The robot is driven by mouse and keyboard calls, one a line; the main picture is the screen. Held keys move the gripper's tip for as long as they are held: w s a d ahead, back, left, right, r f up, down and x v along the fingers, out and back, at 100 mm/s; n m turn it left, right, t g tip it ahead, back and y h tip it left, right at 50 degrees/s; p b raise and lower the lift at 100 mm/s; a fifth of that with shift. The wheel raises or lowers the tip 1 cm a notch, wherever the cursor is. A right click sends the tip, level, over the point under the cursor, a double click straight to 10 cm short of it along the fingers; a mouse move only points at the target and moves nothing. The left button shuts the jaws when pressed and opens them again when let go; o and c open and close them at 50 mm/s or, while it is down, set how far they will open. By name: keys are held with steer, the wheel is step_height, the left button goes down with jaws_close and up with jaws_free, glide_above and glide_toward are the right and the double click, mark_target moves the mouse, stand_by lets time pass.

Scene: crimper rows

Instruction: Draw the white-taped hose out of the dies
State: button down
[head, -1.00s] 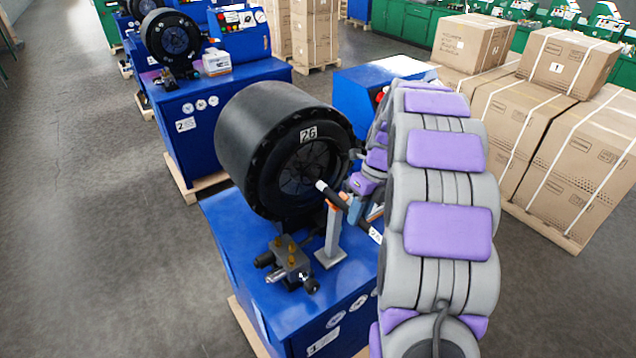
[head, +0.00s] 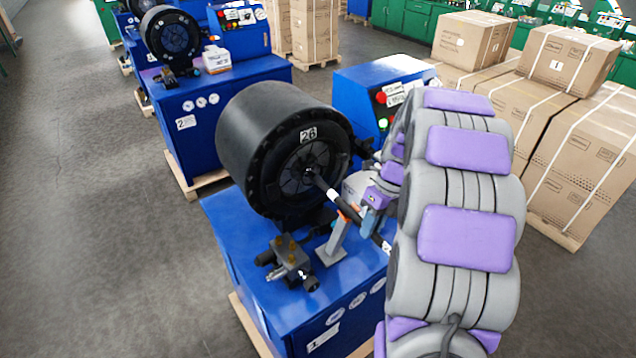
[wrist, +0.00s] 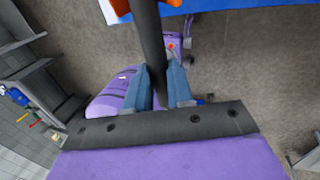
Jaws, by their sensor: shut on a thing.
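The white-taped hose (head: 321,184) is black with a white band. It runs from the centre of the dies (head: 302,168) of the black press head marked 26, out towards the lower right. Its inner end is at or inside the die opening; I cannot tell which. The white band is a little clear of the die face. The hose passes over the orange-topped grey rest (head: 338,240). My gripper (head: 366,218) is beyond the rest, its blue fingers shut on the hose. The wrist view shows the hose (wrist: 150,35) between the fingers (wrist: 160,82).
The blue machine base (head: 235,235) carries a dark valve block with brass fittings (head: 288,262) left of the rest. A blue control box (head: 365,88) stands behind. Strapped cartons (head: 560,130) are at right, another blue press (head: 200,110) at back left. The floor at left is clear.

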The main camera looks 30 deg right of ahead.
steer(key=c, duration=0.9)
jaws_free()
steer(key=shift+d, duration=0.1)
steer(key=shift+o, duration=0.4)
steer(key=o, duration=0.8)
steer(key=p+v, duration=0.6)
steer(key=v, duration=0.1)
stand_by(0.4)
